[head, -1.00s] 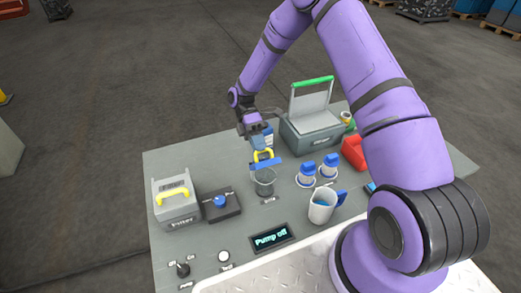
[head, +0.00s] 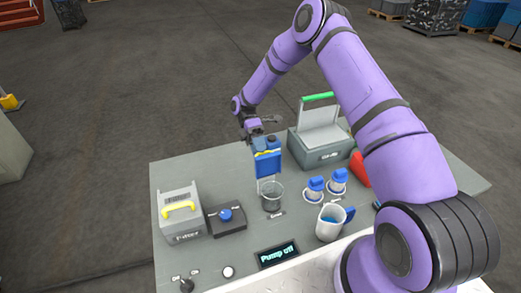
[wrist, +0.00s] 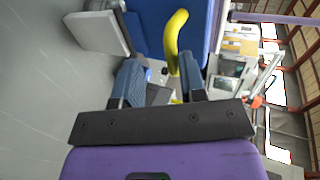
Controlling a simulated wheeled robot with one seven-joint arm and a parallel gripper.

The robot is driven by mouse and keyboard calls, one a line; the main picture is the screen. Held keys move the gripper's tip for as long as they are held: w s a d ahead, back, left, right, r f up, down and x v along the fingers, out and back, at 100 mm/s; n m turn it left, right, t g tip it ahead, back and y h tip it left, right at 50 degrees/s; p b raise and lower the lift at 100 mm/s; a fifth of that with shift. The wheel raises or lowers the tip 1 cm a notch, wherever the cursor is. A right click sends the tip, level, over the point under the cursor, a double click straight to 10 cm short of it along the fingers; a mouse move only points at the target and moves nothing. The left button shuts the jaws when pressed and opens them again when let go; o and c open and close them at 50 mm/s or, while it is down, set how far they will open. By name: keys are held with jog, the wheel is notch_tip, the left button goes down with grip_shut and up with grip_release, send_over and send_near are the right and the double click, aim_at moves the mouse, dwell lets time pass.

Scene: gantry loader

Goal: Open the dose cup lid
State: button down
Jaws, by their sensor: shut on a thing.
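The dose cup (head: 272,198) is a grey see-through cup near the middle of the table. Its blue lid (head: 268,167) stands nearly upright above the cup's back edge, so the cup's mouth shows open. The lid's yellow handle shows in the wrist view (wrist: 174,42), with the blue plate of the lid (wrist: 150,18) beyond it. My gripper (head: 262,148) is behind and above the lid, shut on the yellow handle. In the wrist view the handle runs up from between the blue-grey fingers (wrist: 160,72); the exact contact is partly hidden.
Left of the cup are a grey box with a yellow handle (head: 182,220) and a black box with a blue knob (head: 226,216). Right are two blue-capped containers (head: 314,190) and a jug (head: 330,224). A grey case with an open lid (head: 321,156) stands behind. A "Pump off" display (head: 277,254) is in front.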

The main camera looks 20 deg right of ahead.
jog(key=c, duration=1.8)
grip_release()
jog(key=shift+s+d+f, duration=0.1)
jog(key=shift+d+f, duration=0.05)
jog(key=shift+f, duration=0.7)
jog(key=o, duration=0.9)
jog(key=shift+c, duration=0.2)
jog(key=shift+w+f, duration=0.2)
jog(key=shift+w, duration=0.8)
jog(key=shift+c, duration=1.1)
jog(key=w+f, duration=0.1)
jog(key=w, duration=0.9)
jog(key=shift+w+f, duration=0.3)
jog(key=shift+f, duration=0.05)
